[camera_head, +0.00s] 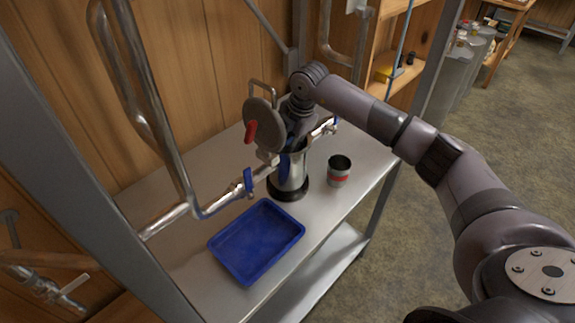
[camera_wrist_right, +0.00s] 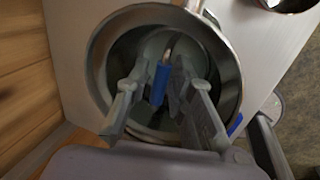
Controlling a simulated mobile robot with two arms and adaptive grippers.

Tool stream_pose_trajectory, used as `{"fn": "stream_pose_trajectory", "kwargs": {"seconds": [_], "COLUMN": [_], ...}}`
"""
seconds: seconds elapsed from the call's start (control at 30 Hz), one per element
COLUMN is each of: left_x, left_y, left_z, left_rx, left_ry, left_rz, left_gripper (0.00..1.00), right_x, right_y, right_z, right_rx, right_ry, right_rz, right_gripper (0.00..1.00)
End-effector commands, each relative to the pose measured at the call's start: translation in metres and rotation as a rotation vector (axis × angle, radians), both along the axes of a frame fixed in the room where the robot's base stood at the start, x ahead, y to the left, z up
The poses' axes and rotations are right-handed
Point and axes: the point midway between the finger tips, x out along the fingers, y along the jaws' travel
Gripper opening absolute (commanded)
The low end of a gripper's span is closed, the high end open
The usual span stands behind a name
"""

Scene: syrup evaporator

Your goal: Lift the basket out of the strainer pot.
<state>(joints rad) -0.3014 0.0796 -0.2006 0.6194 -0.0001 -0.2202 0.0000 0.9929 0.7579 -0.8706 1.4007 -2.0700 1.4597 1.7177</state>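The strainer pot (camera_head: 291,172) is a shiny metal cylinder on a dark base, standing on the steel table. Its round rim (camera_wrist_right: 234,62) fills the middle of the right wrist view. Inside it a blue grip (camera_wrist_right: 160,84) shows, seemingly the basket's handle; the basket itself is mostly hidden in the dark interior. My right gripper (camera_wrist_right: 163,78) points down into the pot mouth, its two fingers apart on either side of the blue grip. A gap shows on the left side; contact on the right is unclear. My left gripper is in neither view.
A blue tray (camera_head: 256,241) lies in front of the pot. A grey can with a red band (camera_head: 338,171) stands to its right. A round grey disc (camera_head: 262,126) with a red handle stands beside my right wrist. Pipework with a blue-handled valve (camera_head: 248,183) runs left of the pot.

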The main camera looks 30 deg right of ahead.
Motion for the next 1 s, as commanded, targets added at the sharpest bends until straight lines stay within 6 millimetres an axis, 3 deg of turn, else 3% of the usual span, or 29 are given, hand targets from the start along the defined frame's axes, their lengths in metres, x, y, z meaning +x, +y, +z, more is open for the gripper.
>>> {"fn": "stream_pose_trajectory", "kwargs": {"seconds": [0.1, 0.43, 1.0], "left_x": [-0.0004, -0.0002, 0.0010], "left_y": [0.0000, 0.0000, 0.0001], "left_z": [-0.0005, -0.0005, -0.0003], "left_rx": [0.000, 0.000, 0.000], "left_ry": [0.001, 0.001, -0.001], "left_rz": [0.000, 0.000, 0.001], "left_gripper": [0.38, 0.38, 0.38], "right_x": [0.0001, 0.0000, 0.0002], "right_y": [0.0001, 0.0001, 0.0001], "right_z": [0.0000, 0.0005, 0.0010], "right_rx": [0.000, 0.001, 0.001], "right_ry": [0.000, -0.001, -0.001], "right_rz": [0.000, -0.001, -0.001], "right_gripper": [0.21, 0.00, 0.00]}}
